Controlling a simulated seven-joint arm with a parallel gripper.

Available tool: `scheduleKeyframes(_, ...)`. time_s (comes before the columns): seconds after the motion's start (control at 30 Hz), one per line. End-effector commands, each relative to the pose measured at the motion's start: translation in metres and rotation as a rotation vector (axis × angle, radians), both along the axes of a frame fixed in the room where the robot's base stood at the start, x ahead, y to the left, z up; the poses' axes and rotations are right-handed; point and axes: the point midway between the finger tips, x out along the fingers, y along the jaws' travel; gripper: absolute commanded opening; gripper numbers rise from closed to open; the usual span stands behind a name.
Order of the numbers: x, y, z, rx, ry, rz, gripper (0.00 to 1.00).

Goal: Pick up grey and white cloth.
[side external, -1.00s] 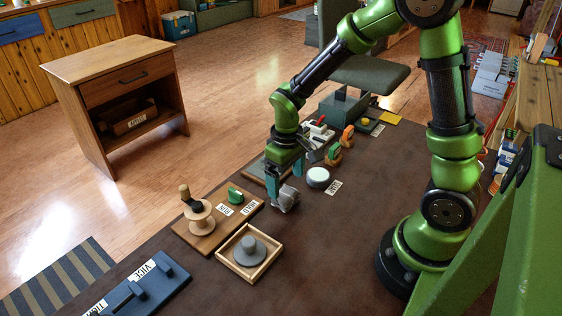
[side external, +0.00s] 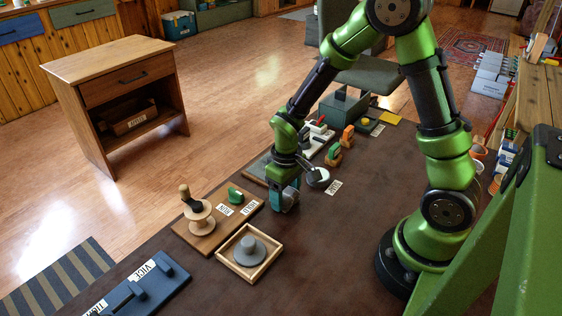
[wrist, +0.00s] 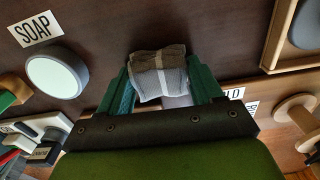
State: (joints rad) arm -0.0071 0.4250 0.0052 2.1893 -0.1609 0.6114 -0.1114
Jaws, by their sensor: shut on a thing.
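The grey and white cloth (wrist: 160,74) is a small folded bundle with a pale band, seen between my gripper's two teal fingers in the wrist view. My gripper (wrist: 161,88) is shut on it. In the side view my gripper (side external: 283,204) points down at the table, and the grey cloth (side external: 291,199) shows beside the fingers, low at the brown tabletop. I cannot tell whether the cloth still touches the table.
A wooden tray with a grey knobbed disc (side external: 249,248) lies in front. A wooden board (side external: 217,223) with a spool and green piece is to the left. A round white-topped soap (wrist: 56,74) stands close by. Free tabletop (side external: 340,240) lies to the right.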

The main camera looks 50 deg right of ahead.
Motion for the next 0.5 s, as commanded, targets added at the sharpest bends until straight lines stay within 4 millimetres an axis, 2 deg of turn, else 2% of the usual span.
scheduleKeyframes(0.27, 0.001, 0.000, 0.004, 0.000, -0.003, 0.000, 0.37)
scheduleKeyframes(0.37, 0.002, 0.000, 0.016, 0.000, -0.006, -0.001, 0.37)
scheduleKeyframes(0.5, 0.002, 0.000, 0.045, 0.000, -0.009, 0.000, 0.37)
